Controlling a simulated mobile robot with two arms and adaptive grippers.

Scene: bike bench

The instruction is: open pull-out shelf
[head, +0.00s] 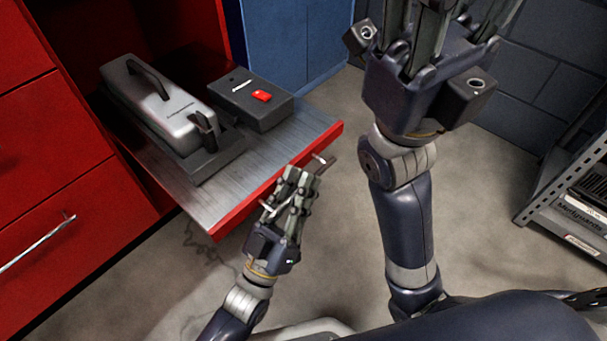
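The pull-out shelf (203,196) is a grey metal board with a red front edge, and it stands out of the red cabinet at the left. Its thin metal handle (321,159) runs along the front edge. My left gripper (293,182) is at this handle, with its fingers close together around the bar. The fingers hide the middle of the handle. My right gripper (440,22) is raised at the top, away from the shelf. Its fingers are spread and no object shows between them; the fingertips are cut off by the frame.
On the shelf sit a grey machine with a black handle (165,112) and a black box with a red switch (250,100). A red drawer (60,215) is at the left, a blue cabinet (290,45) behind. A metal rack (565,190) stands right. Floor is clear between.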

